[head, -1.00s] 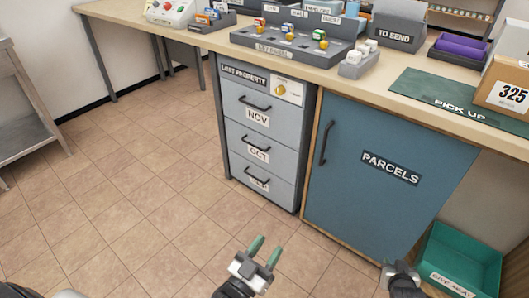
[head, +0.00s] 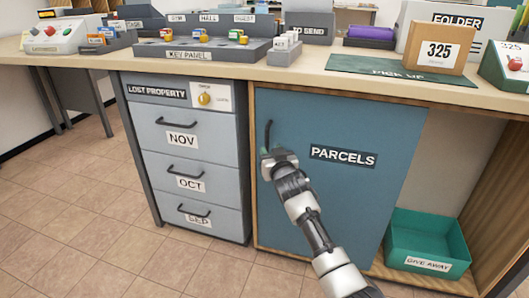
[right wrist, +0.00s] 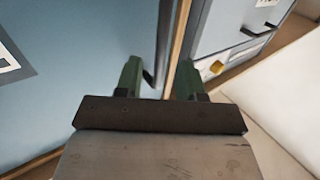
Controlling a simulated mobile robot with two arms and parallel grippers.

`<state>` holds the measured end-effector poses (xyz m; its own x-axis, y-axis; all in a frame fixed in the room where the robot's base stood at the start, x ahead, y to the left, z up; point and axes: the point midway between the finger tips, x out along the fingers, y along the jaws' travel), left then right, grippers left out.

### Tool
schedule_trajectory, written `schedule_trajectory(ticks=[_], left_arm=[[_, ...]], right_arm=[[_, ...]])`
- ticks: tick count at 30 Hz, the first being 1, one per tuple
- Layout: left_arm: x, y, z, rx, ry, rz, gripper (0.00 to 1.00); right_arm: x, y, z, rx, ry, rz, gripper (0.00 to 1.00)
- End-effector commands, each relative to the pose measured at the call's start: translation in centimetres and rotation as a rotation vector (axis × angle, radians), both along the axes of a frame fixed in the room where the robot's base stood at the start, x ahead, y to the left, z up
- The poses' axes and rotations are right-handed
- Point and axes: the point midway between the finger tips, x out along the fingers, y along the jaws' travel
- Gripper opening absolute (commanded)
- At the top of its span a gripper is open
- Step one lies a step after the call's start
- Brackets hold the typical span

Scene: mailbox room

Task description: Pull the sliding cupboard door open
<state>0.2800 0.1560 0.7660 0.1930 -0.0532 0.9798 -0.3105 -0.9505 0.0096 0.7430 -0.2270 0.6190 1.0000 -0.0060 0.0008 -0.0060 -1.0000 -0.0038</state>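The blue sliding cupboard door (head: 330,205), labelled PARCELS, stands under the counter, its left edge by the wooden frame beside the drawers. It also shows in the right wrist view (right wrist: 70,60). Its dark vertical handle (head: 268,134) is near the door's left edge. My right gripper (head: 266,152) is at the handle's lower part and hides some of it. In the right wrist view my right gripper (right wrist: 160,80) has its two green fingers apart, with the handle (right wrist: 162,45) showing between them. I cannot tell whether they touch it. My left gripper is out of view.
A grey drawer unit (head: 187,130) stands left of the door. A green GIVE AWAY crate (head: 428,240) sits in the open space to its right. The counter edge (head: 300,85) runs above, carrying a key panel (head: 200,55) and a box (head: 440,48). Floor at left is clear.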

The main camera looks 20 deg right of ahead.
Motion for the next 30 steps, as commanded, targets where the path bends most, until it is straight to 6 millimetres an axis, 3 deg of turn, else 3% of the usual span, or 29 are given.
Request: schedule_trajectory(ticks=[3, 9, 21, 30], left_arm=[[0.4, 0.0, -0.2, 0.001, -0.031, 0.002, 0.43], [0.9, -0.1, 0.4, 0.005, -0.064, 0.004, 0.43], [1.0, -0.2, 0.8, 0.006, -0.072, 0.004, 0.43], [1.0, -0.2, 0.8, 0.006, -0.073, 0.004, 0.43]], right_arm=[[2.0, 0.0, -0.3, 0.000, -0.001, 0.001, 0.39], [3.9, 0.1, -0.2, 0.000, 0.000, 0.001, 0.39], [4.6, 0.0, -0.1, 0.000, 0.001, 0.001, 0.39], [4.5, 0.0, -0.1, 0.000, 0.001, 0.001, 0.00]])
